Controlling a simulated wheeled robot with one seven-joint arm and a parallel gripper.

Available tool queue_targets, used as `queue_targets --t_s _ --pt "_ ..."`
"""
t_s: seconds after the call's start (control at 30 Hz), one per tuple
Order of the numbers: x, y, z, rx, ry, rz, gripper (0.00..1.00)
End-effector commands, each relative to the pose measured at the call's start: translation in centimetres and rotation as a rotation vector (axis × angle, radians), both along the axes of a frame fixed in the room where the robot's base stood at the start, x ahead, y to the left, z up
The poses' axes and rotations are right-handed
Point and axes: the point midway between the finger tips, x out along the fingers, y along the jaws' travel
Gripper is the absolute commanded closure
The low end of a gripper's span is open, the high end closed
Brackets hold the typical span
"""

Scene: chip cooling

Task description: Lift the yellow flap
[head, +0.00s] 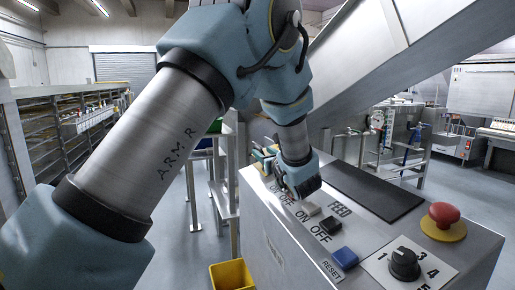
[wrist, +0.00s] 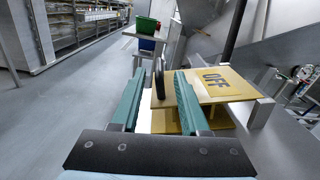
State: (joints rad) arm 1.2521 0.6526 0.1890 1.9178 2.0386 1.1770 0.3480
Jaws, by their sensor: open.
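The yellow flap (wrist: 238,82), a flat plate with dark OFF lettering, shows in the wrist view just right of my gripper (wrist: 160,76). My gripper has two green fingers spread apart, with a gap between them. A dark upright piece (wrist: 158,84) at the plate's left edge shows between the fingers; I cannot tell whether either finger touches it. More yellow surface lies under the plate. In the head view, my gripper (head: 264,156) is at the far left end of the control box, and my wrist hides most of the flap there.
The grey control box (head: 285,235) carries a red stop button (head: 442,216), a black dial (head: 404,263), a blue reset button (head: 345,257) and a black feed switch (head: 331,225). A yellow bin (head: 231,274) stands on the floor. A sloping metal chute (head: 400,50) hangs behind the box.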

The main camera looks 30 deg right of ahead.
Motion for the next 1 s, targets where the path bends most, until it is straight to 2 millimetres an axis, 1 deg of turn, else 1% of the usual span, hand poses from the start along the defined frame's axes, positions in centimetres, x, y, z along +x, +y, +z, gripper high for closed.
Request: queue_targets --t_s 0.03,0.1,0.3,0.5,0.7,0.73,0.77,1.0 --pt "1.1 0.0 0.1 0.001 0.000 0.004 0.55" --pt "2.3 -0.2 0.1 0.000 0.000 0.003 0.55" --pt "4.8 -0.5 0.1 -0.001 0.001 0.002 0.55" --pt "5.6 -0.6 0.0 -0.001 0.001 0.002 0.55" --pt "5.6 -0.6 0.0 -0.001 0.001 0.001 0.55" --pt "5.6 -0.6 0.0 -0.001 0.002 0.001 0.56" --pt "5.6 -0.6 0.0 -0.001 0.002 0.001 0.60" --pt "5.6 -0.6 0.0 -0.001 0.002 0.002 0.87"
